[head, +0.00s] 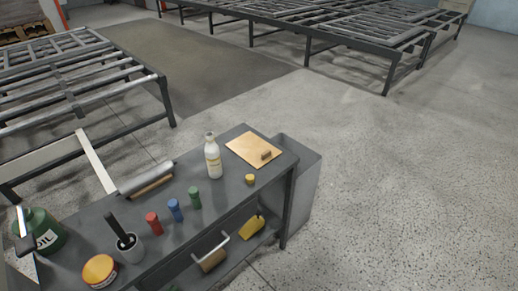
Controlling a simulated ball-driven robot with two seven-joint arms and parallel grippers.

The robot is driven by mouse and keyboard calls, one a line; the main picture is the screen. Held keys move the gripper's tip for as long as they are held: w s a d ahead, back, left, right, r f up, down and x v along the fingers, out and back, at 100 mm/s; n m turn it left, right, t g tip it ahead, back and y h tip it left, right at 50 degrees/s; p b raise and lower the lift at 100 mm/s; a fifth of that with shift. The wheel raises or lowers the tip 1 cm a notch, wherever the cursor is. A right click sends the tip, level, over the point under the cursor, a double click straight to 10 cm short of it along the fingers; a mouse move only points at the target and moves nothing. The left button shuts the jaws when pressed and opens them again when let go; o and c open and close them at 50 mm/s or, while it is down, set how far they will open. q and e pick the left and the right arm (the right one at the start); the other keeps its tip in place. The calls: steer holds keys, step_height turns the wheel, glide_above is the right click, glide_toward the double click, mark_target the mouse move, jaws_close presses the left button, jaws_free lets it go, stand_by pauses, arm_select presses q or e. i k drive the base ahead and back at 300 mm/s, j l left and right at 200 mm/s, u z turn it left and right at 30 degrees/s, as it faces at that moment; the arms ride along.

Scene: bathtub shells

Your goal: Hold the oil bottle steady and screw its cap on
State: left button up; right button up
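A white bottle (213,161) with a yellowish label stands upright on the dark grey bench top, towards its back edge. I see neither of my grippers clearly in the head view, and nothing touches the bottle or the yellow piece.
A wooden board (250,147) with a small brown block lies behind the yellow piece. Red (153,223), blue (175,210) and green (194,197) cylinders stand left of the bottle.

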mark_target(212, 150)
steer(key=i+l+u, duration=0.1)
steer(key=i+l, duration=0.15)
steer(key=i+l+u, duration=0.1)
steer(key=l, duration=0.3)
steer(key=i+l, duration=0.3)
steer(key=l+u, duration=0.05)
